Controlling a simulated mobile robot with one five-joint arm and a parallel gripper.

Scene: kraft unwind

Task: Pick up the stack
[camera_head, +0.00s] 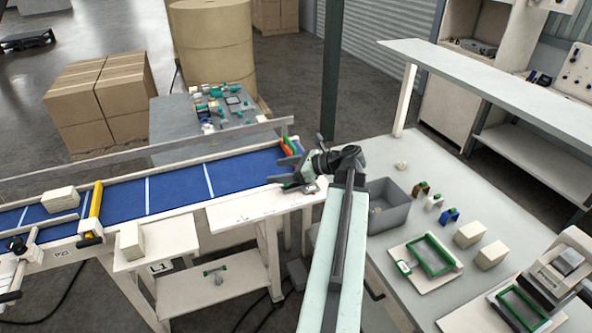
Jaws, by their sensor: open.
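One pale cream stack (61,200) with layered edges lies on the blue conveyor at the left, behind the yellow roller bar. Another cream stack (131,241) stands on the white side shelf in front of the conveyor. I cannot tell which of the two the task means. My gripper (286,182) is open over the right end of the conveyor, far to the right of both stacks. Nothing shows between its fingers, though they are small and dark here.
The blue conveyor (176,190) has a low rail along its far side and a yellow bar (95,208) across it. A grey bin (391,214) stands right of my arm. The pale-green bench (440,175) holds cream blocks and green-framed trays. The belt's middle is clear.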

